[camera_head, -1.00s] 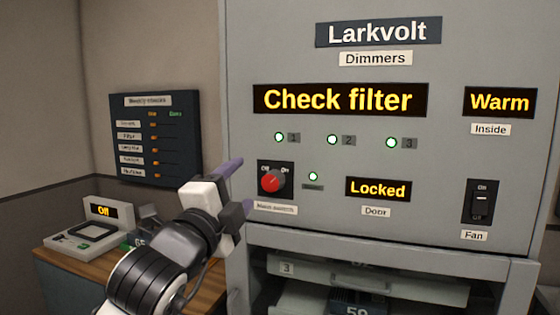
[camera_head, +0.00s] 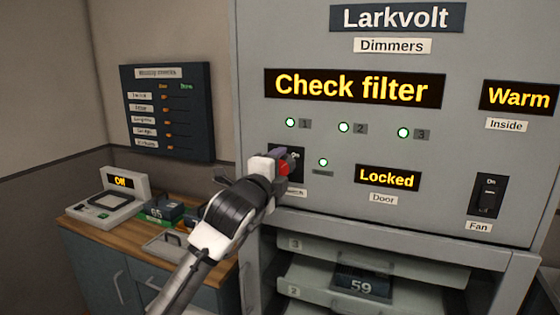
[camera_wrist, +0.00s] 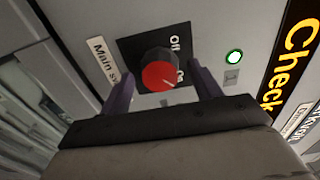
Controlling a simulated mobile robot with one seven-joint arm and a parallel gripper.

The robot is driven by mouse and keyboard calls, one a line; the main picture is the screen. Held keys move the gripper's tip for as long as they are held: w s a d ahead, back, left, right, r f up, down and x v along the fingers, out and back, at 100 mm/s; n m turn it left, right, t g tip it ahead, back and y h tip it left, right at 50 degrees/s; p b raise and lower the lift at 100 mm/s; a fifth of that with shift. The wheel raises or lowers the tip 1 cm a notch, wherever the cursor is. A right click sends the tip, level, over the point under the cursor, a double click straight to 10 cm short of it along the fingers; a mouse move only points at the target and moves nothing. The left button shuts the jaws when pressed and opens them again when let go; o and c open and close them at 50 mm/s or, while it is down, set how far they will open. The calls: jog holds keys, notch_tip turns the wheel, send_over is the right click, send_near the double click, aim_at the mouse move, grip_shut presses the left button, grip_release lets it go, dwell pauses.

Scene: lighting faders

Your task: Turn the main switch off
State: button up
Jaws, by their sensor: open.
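The main switch is a red round knob (camera_wrist: 160,72) on a black plate (camera_wrist: 128,48), marked Off and On, on the grey Dimmers cabinet. In the wrist view its pale pointer line points roughly toward the On mark. My gripper (camera_head: 284,161) is at the knob in the head view and hides most of it. In the wrist view the two purple fingers stand open, one on each side of the knob. I cannot tell whether either finger touches it.
A lit lamp (camera_head: 323,162) and the Locked display (camera_head: 387,178) are right of the switch. A Fan rocker switch (camera_head: 489,195) is farther right. Open shelves (camera_head: 370,268) lie below. A desk (camera_head: 90,228) and a wall board (camera_head: 168,113) are at the left.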

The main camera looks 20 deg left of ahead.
jog(key=shift+w, duration=0.45)
jog(key=c, duration=1)
jog(key=shift+o, duration=0.2)
